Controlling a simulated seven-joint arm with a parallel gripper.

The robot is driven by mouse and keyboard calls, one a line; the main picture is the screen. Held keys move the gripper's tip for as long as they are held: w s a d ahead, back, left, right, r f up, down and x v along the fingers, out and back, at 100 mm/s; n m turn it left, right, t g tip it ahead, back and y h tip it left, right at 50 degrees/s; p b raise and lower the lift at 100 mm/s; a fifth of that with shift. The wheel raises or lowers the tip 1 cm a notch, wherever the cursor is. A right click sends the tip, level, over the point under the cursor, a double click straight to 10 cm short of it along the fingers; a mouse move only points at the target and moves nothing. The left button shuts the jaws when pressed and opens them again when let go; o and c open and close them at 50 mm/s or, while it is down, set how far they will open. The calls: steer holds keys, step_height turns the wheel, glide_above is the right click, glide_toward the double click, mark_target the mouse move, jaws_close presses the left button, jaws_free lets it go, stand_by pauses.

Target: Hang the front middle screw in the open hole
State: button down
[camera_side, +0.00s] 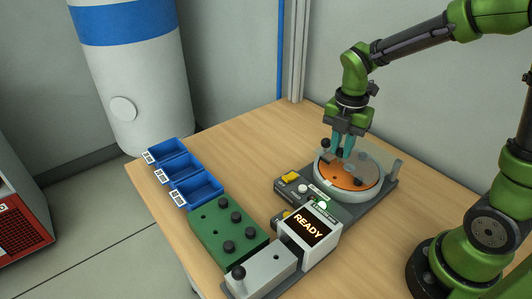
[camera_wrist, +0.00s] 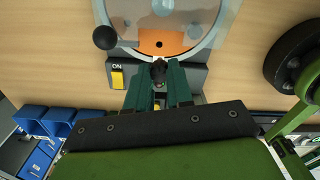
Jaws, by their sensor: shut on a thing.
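My gripper (camera_side: 343,152) has its teal fingers over the near part of a round device. In the wrist view the gripper (camera_wrist: 159,82) is shut on a dark screw (camera_wrist: 159,70), whose round black end shows between the fingertips. The device has a white ring (camera_side: 326,180) around an orange disc (camera_side: 340,178). A dark open hole (camera_wrist: 159,44) shows in the orange disc, just beyond the held screw in the wrist view. Several black-headed screws (camera_side: 229,246) stand in a green block (camera_side: 205,236). Whether the held screw touches the disc cannot be told.
A clear plate (camera_side: 378,158) covers part of the disc, with a black knob (camera_wrist: 105,37) beside it. A yellow switch (camera_side: 291,177) is on the device's front. A READY display (camera_side: 310,228), a grey block (camera_side: 258,277) and blue bins (camera_side: 200,188) stand nearby.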

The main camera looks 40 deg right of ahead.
mark_target(340, 155)
steer(key=shift+f, duration=2.45)
steer(key=shift+f, duration=0.35)
steer(key=shift+f, duration=0.25)
steer(key=c, duration=1.3)
jaws_free()
